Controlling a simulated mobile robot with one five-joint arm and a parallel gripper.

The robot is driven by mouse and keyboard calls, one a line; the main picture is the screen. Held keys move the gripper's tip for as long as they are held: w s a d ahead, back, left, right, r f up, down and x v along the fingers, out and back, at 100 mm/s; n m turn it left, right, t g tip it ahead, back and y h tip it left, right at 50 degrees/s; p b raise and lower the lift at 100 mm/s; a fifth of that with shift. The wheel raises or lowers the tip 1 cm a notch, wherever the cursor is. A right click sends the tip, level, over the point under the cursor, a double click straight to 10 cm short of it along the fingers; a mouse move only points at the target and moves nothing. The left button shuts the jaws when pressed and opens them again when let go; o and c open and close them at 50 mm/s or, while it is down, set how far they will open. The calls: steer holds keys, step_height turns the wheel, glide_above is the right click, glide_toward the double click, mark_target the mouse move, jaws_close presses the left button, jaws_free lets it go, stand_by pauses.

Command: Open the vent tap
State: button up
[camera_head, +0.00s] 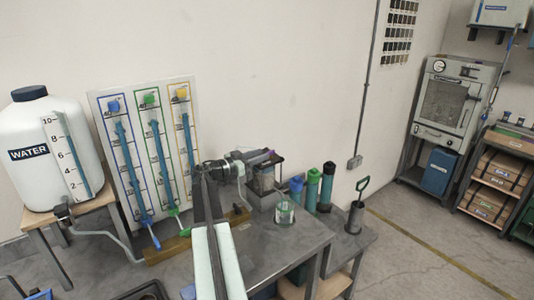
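I cannot tell for sure which part is the vent tap. A board (136,150) with three upright gauge tubes leans on the wall, with a blue lever (153,238) and a green lever (177,222) at its foot. The foot of the yellow-framed tube is partly hidden by my arm. My gripper (266,157) is right of the board, above the metal table, beside a small dark-topped box (264,178). A small purple part shows at its tip. The fingers are too small and dark to tell whether they are open or hold anything.
A white water tank (42,150) with a tap (62,212) stands at left. A glass beaker (285,212) and several capped cylinders (312,188) stand on the table (285,245). A green-handled pump (356,210) is farther right. Floor at right is clear.

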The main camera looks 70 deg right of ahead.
mark_target(271, 151)
steer(key=x, duration=0.6)
steer(key=shift+w, duration=0.15)
steer(key=shift+c, duration=0.3)
